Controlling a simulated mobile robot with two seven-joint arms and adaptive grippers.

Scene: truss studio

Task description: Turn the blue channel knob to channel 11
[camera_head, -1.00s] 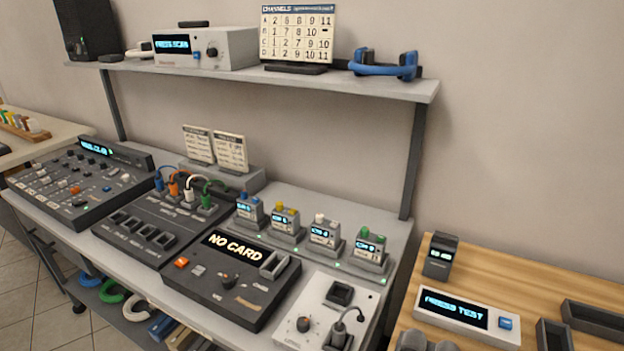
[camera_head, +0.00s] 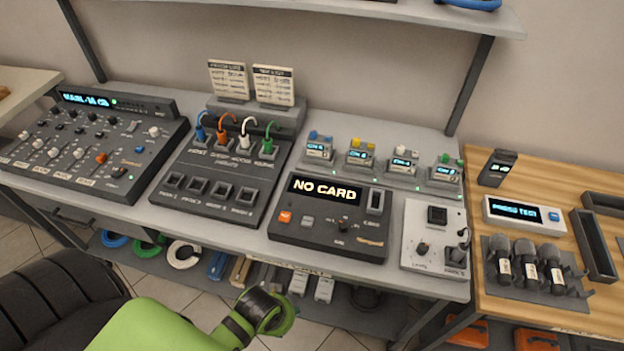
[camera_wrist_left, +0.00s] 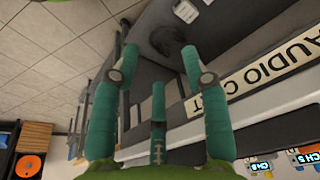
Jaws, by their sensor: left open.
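The blue channel knob (camera_head: 314,135) sits on top of the leftmost small grey channel box (camera_head: 319,149), on the back right of the cart top. The box has a lit screen whose channel number is too small to read surely. My left arm comes in from the bottom left of the head view, low in front of the cart and well away from the knob; its fingers are not clear there. In the left wrist view my left gripper (camera_wrist_left: 160,52) is open, with nothing between its teal fingers. My right gripper is not in view.
Boxes with yellow (camera_head: 361,143), white (camera_head: 401,150) and green (camera_head: 448,159) knobs stand in the same row. The NO CARD console (camera_head: 330,236) lies in front. Plugged cables (camera_head: 240,130) stand to the left. A shelf (camera_head: 400,12) overhangs behind.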

